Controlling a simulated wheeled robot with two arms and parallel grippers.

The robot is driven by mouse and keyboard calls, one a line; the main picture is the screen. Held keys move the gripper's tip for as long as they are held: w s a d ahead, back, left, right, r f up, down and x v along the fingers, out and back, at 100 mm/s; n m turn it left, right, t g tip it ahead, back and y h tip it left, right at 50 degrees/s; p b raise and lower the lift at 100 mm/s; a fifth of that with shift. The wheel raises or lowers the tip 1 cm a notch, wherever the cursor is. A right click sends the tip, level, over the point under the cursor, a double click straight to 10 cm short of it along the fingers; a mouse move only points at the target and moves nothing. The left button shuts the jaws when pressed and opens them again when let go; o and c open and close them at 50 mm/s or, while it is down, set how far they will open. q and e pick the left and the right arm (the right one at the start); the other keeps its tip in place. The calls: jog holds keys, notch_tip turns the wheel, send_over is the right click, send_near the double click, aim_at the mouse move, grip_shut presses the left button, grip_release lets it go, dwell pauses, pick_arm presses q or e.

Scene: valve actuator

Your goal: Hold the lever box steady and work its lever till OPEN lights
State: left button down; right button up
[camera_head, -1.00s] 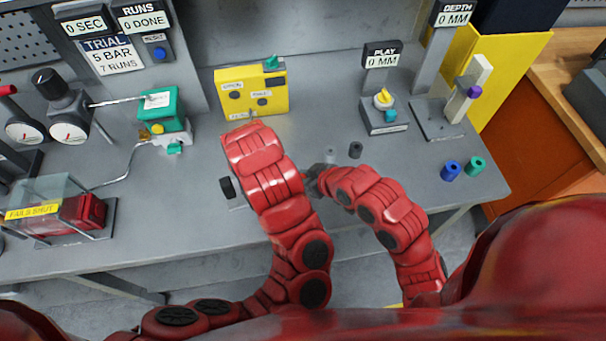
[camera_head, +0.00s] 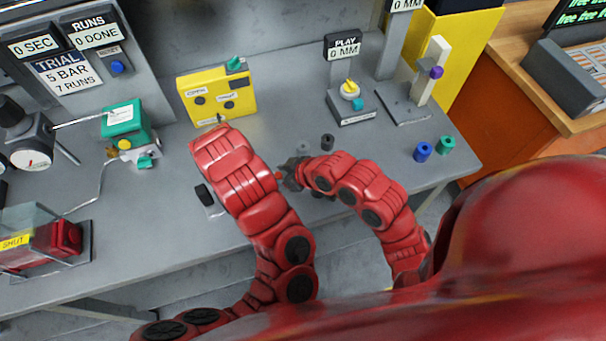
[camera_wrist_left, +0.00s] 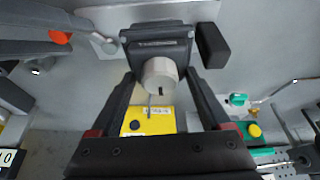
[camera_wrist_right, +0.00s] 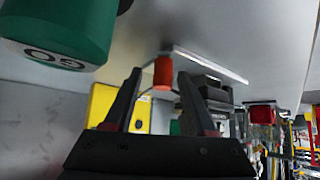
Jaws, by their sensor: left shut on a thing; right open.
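The lever box, a dark block (camera_wrist_left: 158,42) with a silver round part (camera_wrist_left: 160,75), sits between my left gripper's fingers (camera_wrist_left: 160,82), which are shut on it. In the head view my left arm hides most of it. A red-orange knob (camera_wrist_right: 163,72), apparently the lever's end, stands between the fingertips of my right gripper (camera_wrist_right: 160,76). These fingers are open, with a gap visible on both sides. In the head view my right gripper (camera_head: 288,174) points left beside the small red knob (camera_head: 279,174). I see no lit OPEN lamp; the yellow box (camera_head: 215,97) has labels too small to read.
A black block (camera_head: 205,195) stands left of my left arm. A dark short cylinder (camera_head: 327,142) stands just behind my right gripper. Blue (camera_head: 423,152) and green (camera_head: 446,145) cylinders stand at the right. A green-topped valve (camera_head: 125,122) is at the left.

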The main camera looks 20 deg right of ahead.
jog(key=n, duration=0.1)
jog(key=w+d+n+g+y, duration=0.1)
jog(key=shift+w+n, duration=0.3)
jog(key=shift+n, duration=0.1)
jog(key=n+g, duration=0.1)
jog(key=w+n+g+y, duration=0.2)
jog(key=n, duration=0.1)
jog(key=shift+d+r, duration=0.1)
jog(key=shift+d, duration=0.15)
jog(key=v, duration=1.2)
jog(key=s+a+m+h, duration=0.1)
jog(key=s+a+m, duration=0.1)
jog(key=s+m, duration=0.8)
jog(key=shift+r+h, duration=0.2)
jog(key=shift+h, duration=0.2)
jog(key=w+n+t+y, duration=0.1)
jog(key=w+n, duration=0.7)
jog(key=x, duration=1.1)
jog(key=shift+w+d+f, duration=0.15)
jog(key=shift+d+f, duration=0.05)
jog(key=shift+f, duration=0.3)
